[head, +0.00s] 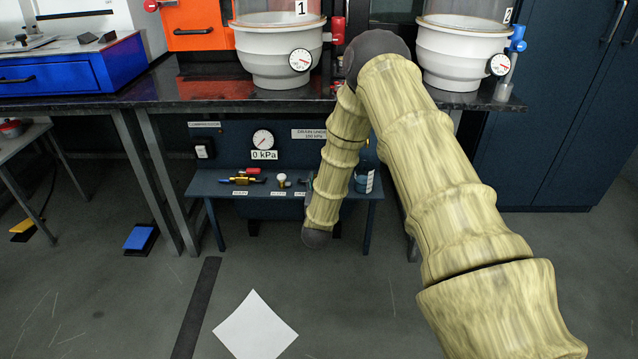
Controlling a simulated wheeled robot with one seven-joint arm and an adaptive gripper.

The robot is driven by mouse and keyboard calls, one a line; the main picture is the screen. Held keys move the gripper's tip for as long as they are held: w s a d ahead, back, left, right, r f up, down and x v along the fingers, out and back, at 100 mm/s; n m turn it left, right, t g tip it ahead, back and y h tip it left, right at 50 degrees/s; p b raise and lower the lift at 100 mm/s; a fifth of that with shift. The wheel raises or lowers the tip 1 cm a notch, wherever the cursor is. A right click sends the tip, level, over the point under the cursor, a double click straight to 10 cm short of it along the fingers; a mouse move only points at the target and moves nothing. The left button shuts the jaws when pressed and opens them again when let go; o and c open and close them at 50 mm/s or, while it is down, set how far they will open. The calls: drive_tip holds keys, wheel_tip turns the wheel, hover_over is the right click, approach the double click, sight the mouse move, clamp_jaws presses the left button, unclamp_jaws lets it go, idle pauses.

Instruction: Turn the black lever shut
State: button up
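I cannot make out a black lever for certain. A low blue bench (224,188) under the main worktop holds small valve fittings (243,180) with a red handle (247,171). A small fitting with a white top (281,180) stands to their right. Another fitting (306,184) is partly hidden behind my arm. My arm comes from the lower right, bends over the worktop edge and drops in front of the low bench. It ends in view at a dark joint. My gripper does not show, so its state and its place relative to the lever are hidden.
A gauge (263,139) above the low bench has a "0 kPa" label. Two white vessels (275,55) (464,58) with gauges stand on the dark worktop (190,92). A blue can (366,178) is beside my arm. A white sheet (255,326) lies on the floor.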

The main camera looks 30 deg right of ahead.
drive_tip(key=shift+s, duration=0.1)
drive_tip(key=v, duration=1.1)
drive_tip(key=shift+s+a, duration=0.25)
drive_tip(key=shift+s, duration=0.05)
